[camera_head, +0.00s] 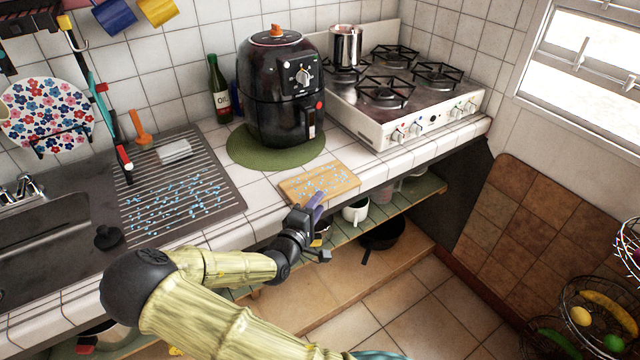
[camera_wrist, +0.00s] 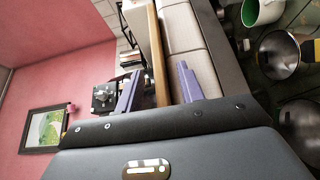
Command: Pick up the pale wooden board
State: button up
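The pale wooden board (camera_head: 340,181) lies flat on the white tiled counter at its front edge, with light blue marks on its top. In the wrist view the board (camera_wrist: 158,50) shows edge-on as a thin tan strip. My gripper (camera_head: 316,202) is at the board's near edge. In the wrist view its two purple fingers (camera_wrist: 160,70) are apart, one on each side of the board's edge, with visible gaps. I cannot tell how far the board reaches between them.
Behind the board stand a black air fryer (camera_head: 280,95) on a green mat (camera_head: 245,153) and a white stove (camera_head: 385,125). The sink drainboard (camera_head: 225,195) is to the left. Below the counter, a shelf holds a white mug (camera_head: 355,211); a black pan (camera_head: 382,236) sits lower.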

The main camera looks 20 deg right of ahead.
dwell(0.3)
grip_shut()
notch_tip(320, 180, up, 10)
jog(key=shift+p, duration=0.4)
dwell(0.8)
